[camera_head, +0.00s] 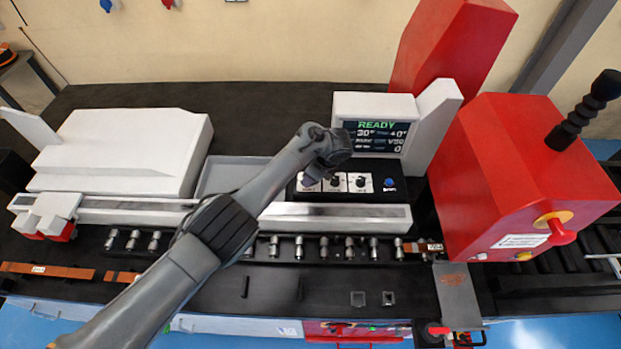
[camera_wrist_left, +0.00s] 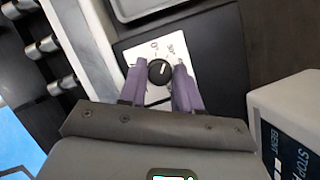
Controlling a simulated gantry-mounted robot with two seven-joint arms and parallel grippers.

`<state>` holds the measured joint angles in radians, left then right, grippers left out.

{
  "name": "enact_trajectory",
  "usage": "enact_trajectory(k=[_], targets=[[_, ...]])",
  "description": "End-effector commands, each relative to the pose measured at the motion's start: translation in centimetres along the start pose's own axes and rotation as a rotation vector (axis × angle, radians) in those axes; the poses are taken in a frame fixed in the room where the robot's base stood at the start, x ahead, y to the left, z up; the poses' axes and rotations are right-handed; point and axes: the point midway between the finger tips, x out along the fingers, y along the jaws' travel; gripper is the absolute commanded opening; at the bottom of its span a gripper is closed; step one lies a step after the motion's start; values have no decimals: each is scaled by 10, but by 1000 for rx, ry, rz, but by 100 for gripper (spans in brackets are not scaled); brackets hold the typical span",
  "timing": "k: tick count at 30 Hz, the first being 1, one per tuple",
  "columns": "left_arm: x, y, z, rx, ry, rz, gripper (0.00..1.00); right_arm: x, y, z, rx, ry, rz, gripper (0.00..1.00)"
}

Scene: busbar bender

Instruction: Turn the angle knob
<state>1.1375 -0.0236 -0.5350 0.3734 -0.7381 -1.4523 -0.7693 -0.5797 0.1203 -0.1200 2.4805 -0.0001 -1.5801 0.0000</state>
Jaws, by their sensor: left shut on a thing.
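The angle knob (camera_wrist_left: 159,71) is a round black dial with a white pointer line on a white marked plate (camera_wrist_left: 131,54), seen in the left wrist view. My left gripper (camera_wrist_left: 158,82) has its two purple fingers on either side of the knob and is shut on it. In the head view the left gripper (camera_head: 311,180) is over the leftmost white plate of the black control panel (camera_head: 390,170), and my wrist partly hides the knob there. The display (camera_head: 376,136) reads READY, with 30° and +0° below. My right gripper is not in view.
Two more knob plates, one around a knob (camera_head: 360,182), and a blue button (camera_head: 389,183) are right of the gripper. The white display housing (camera_head: 345,104) stands close behind. A red machine housing (camera_head: 520,180) is at the right. A row of metal rollers (camera_head: 299,247) lies in front.

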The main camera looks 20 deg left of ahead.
Motion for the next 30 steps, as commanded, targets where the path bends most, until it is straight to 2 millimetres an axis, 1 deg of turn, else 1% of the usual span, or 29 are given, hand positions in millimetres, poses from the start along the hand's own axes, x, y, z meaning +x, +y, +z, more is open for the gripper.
enact_trajectory(k=[1,9,15,22,30], targets=[[4,-1,-3,-41,1,17,2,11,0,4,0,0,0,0],[6,-3,-4,-258,1,105,2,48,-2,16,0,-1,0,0],[5,-3,-2,-378,1,155,2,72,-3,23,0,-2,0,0],[2,-3,-1,-458,1,189,2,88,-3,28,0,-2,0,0],[0,-3,0,-486,0,202,2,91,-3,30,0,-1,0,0]])
